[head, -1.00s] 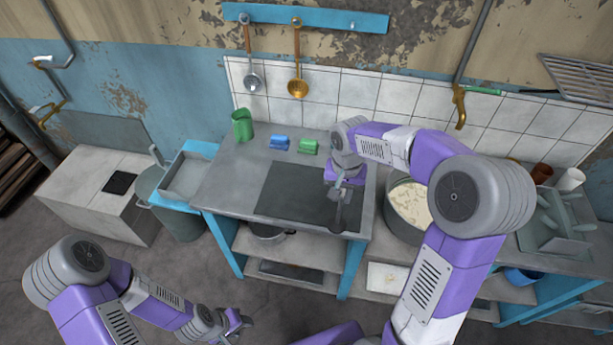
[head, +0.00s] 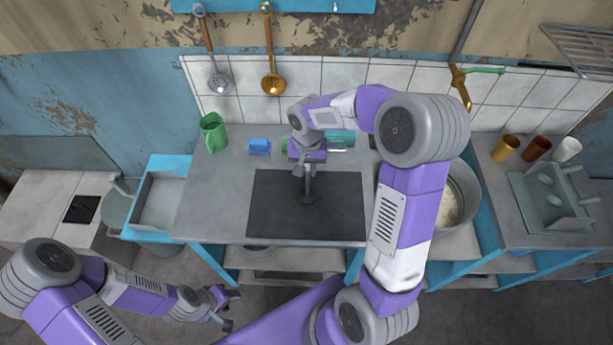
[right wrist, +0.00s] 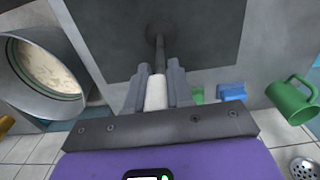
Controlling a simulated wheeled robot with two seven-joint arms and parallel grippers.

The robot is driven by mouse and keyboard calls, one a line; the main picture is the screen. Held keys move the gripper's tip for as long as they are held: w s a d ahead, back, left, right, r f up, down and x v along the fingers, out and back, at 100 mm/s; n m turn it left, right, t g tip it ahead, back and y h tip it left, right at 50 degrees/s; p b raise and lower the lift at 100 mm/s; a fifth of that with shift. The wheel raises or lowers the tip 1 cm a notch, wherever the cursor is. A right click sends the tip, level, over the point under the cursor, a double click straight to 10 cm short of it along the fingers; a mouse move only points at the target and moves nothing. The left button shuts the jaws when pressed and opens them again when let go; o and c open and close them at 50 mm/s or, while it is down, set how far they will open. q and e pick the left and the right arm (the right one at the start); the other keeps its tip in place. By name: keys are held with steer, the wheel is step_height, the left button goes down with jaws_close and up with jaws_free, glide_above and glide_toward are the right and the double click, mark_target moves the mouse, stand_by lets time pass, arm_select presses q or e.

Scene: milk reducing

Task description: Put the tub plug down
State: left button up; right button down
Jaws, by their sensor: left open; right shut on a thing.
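The tub plug (head: 308,198) is a dark disc on a stem with a pale grip. My right gripper (head: 307,175) is shut on its upper part and holds it upright, disc down, over the middle of the dark mat (head: 270,222) on the grey counter. In the right wrist view the plug's disc (right wrist: 158,28) points away between the fingers (right wrist: 155,88). I cannot tell whether the disc touches the mat. My left gripper (head: 224,306) is open and empty, low in front of the counter.
A green mug (head: 213,133), a blue block (head: 260,146) and a partly hidden green item stand behind the mat. A large vat (head: 462,195) of pale liquid is to the right, partly behind my arm. Cups and a dish rack (head: 550,205) stand further right.

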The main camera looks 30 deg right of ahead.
mark_target(307, 178)
step_height(307, 178, down, 4)
steer(key=shift+r, duration=0.1)
steer(key=shift+b, duration=0.4)
steer(key=c, duration=1)
jaws_free()
